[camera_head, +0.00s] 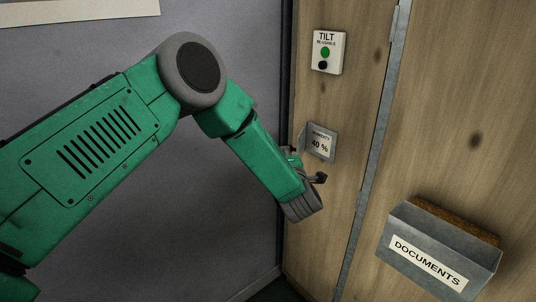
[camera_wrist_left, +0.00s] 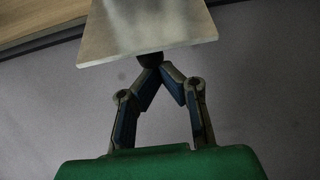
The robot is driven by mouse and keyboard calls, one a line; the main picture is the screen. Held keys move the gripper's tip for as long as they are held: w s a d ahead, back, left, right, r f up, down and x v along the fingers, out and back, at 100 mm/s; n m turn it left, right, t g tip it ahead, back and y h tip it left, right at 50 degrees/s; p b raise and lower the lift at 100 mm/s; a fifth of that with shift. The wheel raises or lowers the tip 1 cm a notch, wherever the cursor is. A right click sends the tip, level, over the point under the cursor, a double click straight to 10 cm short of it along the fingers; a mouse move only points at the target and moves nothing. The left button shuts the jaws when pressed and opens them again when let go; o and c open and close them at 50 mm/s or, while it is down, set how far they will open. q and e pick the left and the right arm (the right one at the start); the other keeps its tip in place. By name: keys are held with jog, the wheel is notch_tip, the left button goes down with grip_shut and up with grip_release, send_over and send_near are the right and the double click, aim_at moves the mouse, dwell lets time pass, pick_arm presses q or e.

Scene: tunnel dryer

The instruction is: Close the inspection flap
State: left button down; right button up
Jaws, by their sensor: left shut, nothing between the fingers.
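My left gripper (camera_head: 319,178) is in front of the wooden panel, just below a small grey plate (camera_head: 321,142) marked "HUMIDITY 40 %". In the left wrist view its fingers (camera_wrist_left: 150,62) come together at the tips, shut and empty. A pale flat panel (camera_wrist_left: 145,30), which looks like the inspection flap, stands out right past the fingertips there. Its near edge overlaps the tips, and I cannot tell whether they touch. The grey plate in the head view may be this same flap; its hinge is not clear. My right gripper is not in view.
A white "TILT" box (camera_head: 328,52) with a green and a black disc is higher on the wood. A grey "DOCUMENTS" holder (camera_head: 435,250) juts out at lower right. A metal strip (camera_head: 375,150) runs down the wood. A grey wall (camera_head: 225,70) is at left.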

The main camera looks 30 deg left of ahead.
pick_arm(q)
jog(key=shift+n+g+y, duration=0.4)
jog(key=shift+y, duration=0.1)
jog(key=w+d+b, duration=0.1)
jog(key=d, duration=0.2)
jog(key=w+d+b, duration=0.1)
jog(key=d, duration=0.3)
jog(key=w+d+b, duration=0.1)
jog(key=d, duration=0.2)
jog(key=shift+w+d+r, duration=0.25)
jog(key=shift+d, duration=0.15)
